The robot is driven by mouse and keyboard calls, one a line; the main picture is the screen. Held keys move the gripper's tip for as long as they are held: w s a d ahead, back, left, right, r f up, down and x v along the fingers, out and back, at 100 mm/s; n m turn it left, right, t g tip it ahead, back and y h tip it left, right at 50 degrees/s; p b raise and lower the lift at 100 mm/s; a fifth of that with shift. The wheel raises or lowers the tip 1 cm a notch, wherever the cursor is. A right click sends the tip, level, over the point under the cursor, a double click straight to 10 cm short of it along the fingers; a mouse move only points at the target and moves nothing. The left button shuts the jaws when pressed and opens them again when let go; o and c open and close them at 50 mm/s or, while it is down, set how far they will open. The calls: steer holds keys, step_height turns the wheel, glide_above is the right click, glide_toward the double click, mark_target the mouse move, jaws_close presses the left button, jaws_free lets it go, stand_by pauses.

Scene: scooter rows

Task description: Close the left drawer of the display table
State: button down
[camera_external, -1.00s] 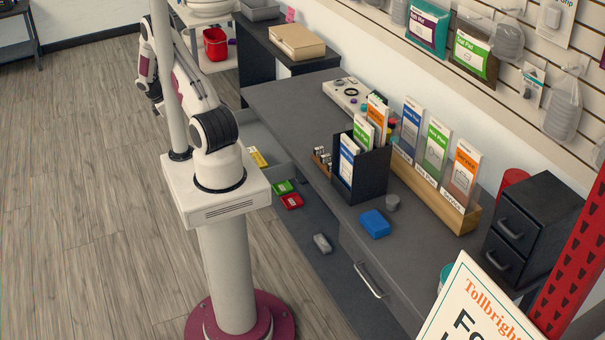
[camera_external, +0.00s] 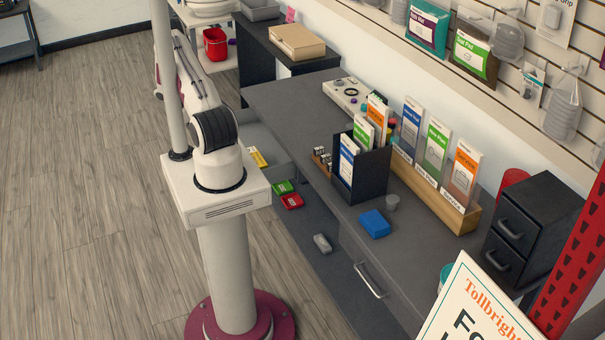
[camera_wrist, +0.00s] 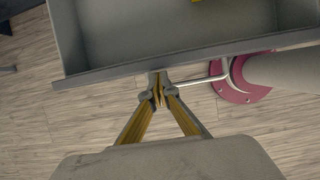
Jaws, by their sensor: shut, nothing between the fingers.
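The display table (camera_external: 285,98) has a dark grey top. Its left drawer (camera_external: 256,134) is pulled out, partly hidden behind my arm and base. A yellow item (camera_external: 258,158) shows in that area. In the wrist view the open drawer (camera_wrist: 110,71) spans the top, its front panel edge running across the picture. The external view hides my gripper.
Another table handle (camera_external: 369,280) shows at right. A black card holder (camera_external: 368,174) and blue box (camera_external: 375,223) stand on top. Floor at left is clear.

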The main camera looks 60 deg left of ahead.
stand_by(0.4)
steer(key=w, duration=2.4)
steer(key=shift+s, duration=0.2)
steer(key=s+r, duration=0.7)
steer(key=r, duration=0.2)
steer(key=shift+s+r, duration=0.15)
steer(key=shift+s, duration=0.1)
